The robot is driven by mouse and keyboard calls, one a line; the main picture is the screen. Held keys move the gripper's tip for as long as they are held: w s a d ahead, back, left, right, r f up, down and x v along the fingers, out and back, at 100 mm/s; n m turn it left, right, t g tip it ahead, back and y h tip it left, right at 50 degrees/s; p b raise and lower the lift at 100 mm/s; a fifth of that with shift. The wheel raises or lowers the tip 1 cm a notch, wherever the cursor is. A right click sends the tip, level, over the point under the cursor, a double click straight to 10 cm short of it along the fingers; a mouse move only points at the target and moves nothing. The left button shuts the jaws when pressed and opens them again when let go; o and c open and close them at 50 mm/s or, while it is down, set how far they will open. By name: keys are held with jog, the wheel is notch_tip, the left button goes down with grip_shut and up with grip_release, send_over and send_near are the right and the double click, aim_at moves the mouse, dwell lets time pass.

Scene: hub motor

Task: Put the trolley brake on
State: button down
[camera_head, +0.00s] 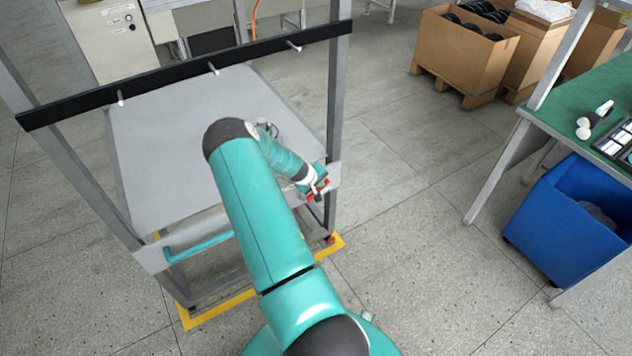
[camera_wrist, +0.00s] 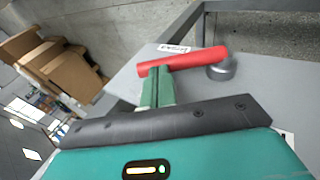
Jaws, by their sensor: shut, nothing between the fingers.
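The trolley (camera_head: 170,150) is a grey metal frame with a flat shelf, standing left of centre in the head view. A red lever (camera_wrist: 185,62) with a round grey pivot (camera_wrist: 222,69) shows in the wrist view beside a small white label; I take it to be the brake lever. Red also shows at the trolley's front right post (camera_head: 325,184) in the head view. My gripper (camera_wrist: 157,88) is shut and empty, with its green fingers at the lever's left end. They overlap the lever in the picture; I cannot tell if they touch.
Yellow floor marking (camera_head: 215,315) runs around the trolley's base. A black bar with pegs (camera_head: 200,72) spans the top of the frame. A blue bin (camera_head: 560,220) and a green bench (camera_head: 580,90) stand at right. Cardboard boxes (camera_head: 460,50) stand behind. Floor between is clear.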

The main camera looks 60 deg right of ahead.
aim_at(327, 184)
jog(key=shift+s+d+f, duration=0.1)
jog(key=shift+s+d, duration=0.05)
jog(key=shift+d, duration=0.05)
dwell(0.5)
jog(key=shift+s+d+f+t+y, duration=0.2)
jog(key=shift+d+f+t+y, duration=0.15)
jog(key=shift+y, duration=0.35)
jog(key=shift+s+d+f+t+y, duration=0.3)
jog(key=shift+d+f+t+y, duration=0.35)
jog(key=shift+y, duration=0.55)
jog(key=shift+s+d+f+m+y, duration=0.15)
jog(key=shift+d+f+m+y, duration=0.15)
jog(key=shift+f+y, duration=0.3)
jog(key=shift+d+f, duration=0.15)
jog(key=shift+f, duration=0.2)
